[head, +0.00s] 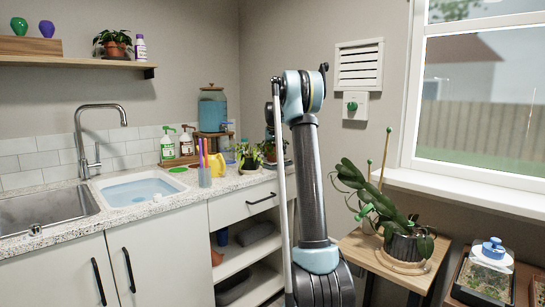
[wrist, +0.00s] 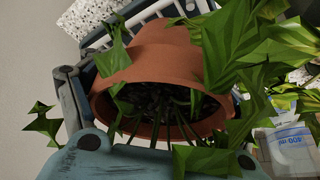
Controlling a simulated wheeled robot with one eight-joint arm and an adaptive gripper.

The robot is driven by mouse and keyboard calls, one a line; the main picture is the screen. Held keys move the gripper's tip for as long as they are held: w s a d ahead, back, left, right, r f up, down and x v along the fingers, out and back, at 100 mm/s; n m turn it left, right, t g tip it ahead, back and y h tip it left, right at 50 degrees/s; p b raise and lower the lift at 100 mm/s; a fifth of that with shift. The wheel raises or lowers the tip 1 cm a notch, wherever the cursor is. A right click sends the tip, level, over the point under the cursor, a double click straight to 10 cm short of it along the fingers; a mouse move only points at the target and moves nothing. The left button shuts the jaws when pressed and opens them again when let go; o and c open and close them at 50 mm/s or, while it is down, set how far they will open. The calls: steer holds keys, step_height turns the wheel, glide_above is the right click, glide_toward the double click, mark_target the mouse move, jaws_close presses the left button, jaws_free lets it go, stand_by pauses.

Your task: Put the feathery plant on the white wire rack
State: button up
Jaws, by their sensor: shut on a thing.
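A leafy green plant in a terracotta pot (wrist: 150,62) fills the middle of the wrist view. Its leaves look broad and angular, and I cannot tell whether it is the feathery plant. My gripper (wrist: 155,76) is shut on the pot; one dark finger shows at the left, and leaves hide the other side. White rods (wrist: 165,12) show behind the pot at the top; they may be part of the white wire rack, but most is hidden. In the head view my arm hides most of the gripper and the area around it.
A trailing plant in a pot (head: 247,157) stands on the speckled counter (head: 240,181) beside a yellow watering can (head: 217,168). A dispenser (head: 212,110) is behind. A dark-potted plant (head: 409,243) stands on a wooden table at the right. A clear measuring container (wrist: 292,148) shows in the wrist view.

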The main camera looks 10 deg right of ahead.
steer(key=o, duration=1.7)
steer(key=v, duration=1.1)
steer(key=shift+s+r, duration=0.15)
steer(key=shift+r, duration=0.2)
steer(key=shift+s+r, duration=0.15)
steer(key=shift+s, duration=0.05)
steer(key=s+f+n+g, duration=0.1)
steer(key=s+f, duration=0.3)
steer(key=s, duration=1.3)
steer(key=s+f, duration=0.3)
steer(key=s, duration=1.5)
steer(key=shift+n+g+y, duration=0.3)
steer(key=shift+n+g, duration=0.2)
steer(key=shift+g, duration=0.1)
steer(key=s+f, duration=0.7)
steer(key=s, duration=0.2)
steer(key=s+a+f, duration=0.1)
steer(key=s+f, duration=0.7)
steer(key=s, duration=0.1)
steer(key=s+f, duration=0.8)
steer(key=s, duration=0.1)
steer(key=shift+s+a+f, duration=0.25)
steer(key=shift+a, duration=0.1)
